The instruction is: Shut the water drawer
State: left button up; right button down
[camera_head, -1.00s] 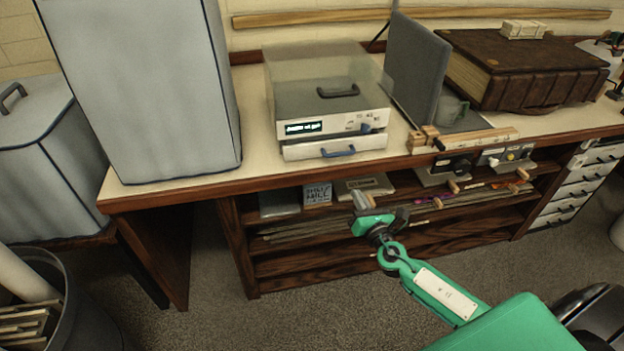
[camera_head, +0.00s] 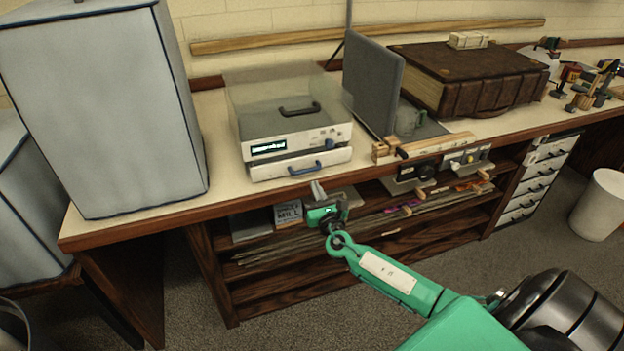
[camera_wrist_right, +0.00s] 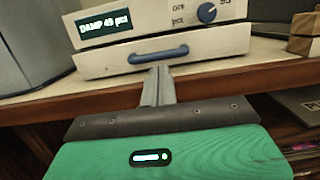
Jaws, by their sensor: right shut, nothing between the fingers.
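The water drawer (camera_head: 325,160) is the low white front with a blue handle (camera_head: 305,168), under the white case (camera_head: 290,142) with a lit display. Its front seems to stand slightly forward of the case; how far is hard to tell. In the right wrist view the drawer (camera_wrist_right: 225,46) and its blue handle (camera_wrist_right: 165,57) are straight ahead. My right gripper (camera_head: 317,188) is shut and empty, just in front of and below the handle. My left gripper is not in view.
The wooden bench edge (camera_head: 220,203) runs below the drawer. A large grey covered box (camera_head: 100,110) stands left. A grey upright panel (camera_head: 372,85), a wooden bar (camera_head: 440,145) and a thick brown book (camera_head: 480,80) stand right. Shelves with papers lie below.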

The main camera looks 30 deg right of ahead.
aim_at(308, 169)
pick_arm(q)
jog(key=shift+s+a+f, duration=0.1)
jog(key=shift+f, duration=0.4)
pick_arm(e)
jog(key=x, duration=0.4)
jog(key=shift+s, duration=0.1)
jog(key=w+b, duration=0.1)
jog(key=w, duration=0.1)
jog(key=w+d+b, duration=0.1)
jog(key=shift+w+f, duration=0.15)
jog(key=shift+w, duration=0.25)
jog(key=shift+r, duration=0.3)
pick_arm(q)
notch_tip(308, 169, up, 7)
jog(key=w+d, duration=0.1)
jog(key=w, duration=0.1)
pick_arm(e)
jog(key=shift+w+d+r, duration=0.1)
jog(key=shift+r, duration=0.05)
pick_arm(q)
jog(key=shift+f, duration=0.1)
pick_arm(e)
jog(key=shift+r, duration=0.1)
